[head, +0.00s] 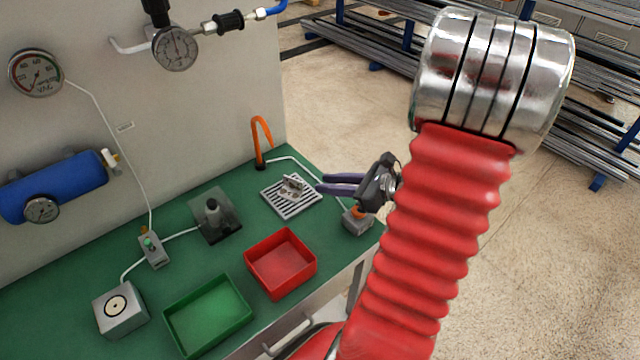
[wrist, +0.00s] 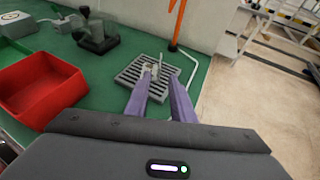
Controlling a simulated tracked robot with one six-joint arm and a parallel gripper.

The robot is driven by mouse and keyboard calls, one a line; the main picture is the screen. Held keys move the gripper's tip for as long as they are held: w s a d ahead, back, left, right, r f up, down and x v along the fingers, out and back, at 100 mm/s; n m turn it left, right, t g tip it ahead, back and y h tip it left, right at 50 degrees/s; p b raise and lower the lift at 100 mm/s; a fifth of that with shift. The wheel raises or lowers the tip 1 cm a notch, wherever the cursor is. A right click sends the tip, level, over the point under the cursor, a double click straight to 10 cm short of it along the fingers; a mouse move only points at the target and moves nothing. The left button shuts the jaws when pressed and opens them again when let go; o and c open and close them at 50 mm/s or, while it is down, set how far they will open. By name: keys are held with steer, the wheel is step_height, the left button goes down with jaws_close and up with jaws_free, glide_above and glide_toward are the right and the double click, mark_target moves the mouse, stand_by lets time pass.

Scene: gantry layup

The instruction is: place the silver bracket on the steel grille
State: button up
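The silver bracket (head: 293,187) rests on the steel grille (head: 280,207), toward its back right part. It also shows in the wrist view (wrist: 151,70), on the grille (wrist: 127,80) just beyond the fingertips. My gripper (head: 320,184) has two purple fingers and hovers to the right of the grille in the head view. In the wrist view the fingers (wrist: 160,82) are apart with a gap between them, and nothing is held. The fingertips hide part of the grille there.
A red bin (head: 281,264) and a green bin (head: 208,315) stand at the bench front. An orange hook (head: 260,142) stands behind the grille. A small grey box (head: 357,222) with an orange button sits at the right bench edge. A dark clamp fixture (head: 213,215) is left.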

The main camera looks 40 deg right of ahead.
steer(key=shift+s, duration=0.1)
stand_by(0.7)
steer(key=s+a+r+n+g+y, duration=0.15)
steer(key=a+n+g, duration=0.25)
steer(key=a+n, duration=0.5)
steer(key=a+r+n+g+y, duration=0.1)
steer(key=a+r+n+g, duration=0.4)
steer(key=a, duration=0.6)
steer(key=s+a+r+n+t+h, duration=0.1)
steer(key=s+a+r+n+h, duration=0.5)
steer(key=n, duration=1.2)
steer(key=shift+a+r+t+h, duration=0.45)
steer(key=shift+a+r, duration=0.1)
steer(key=shift+a, duration=0.5)
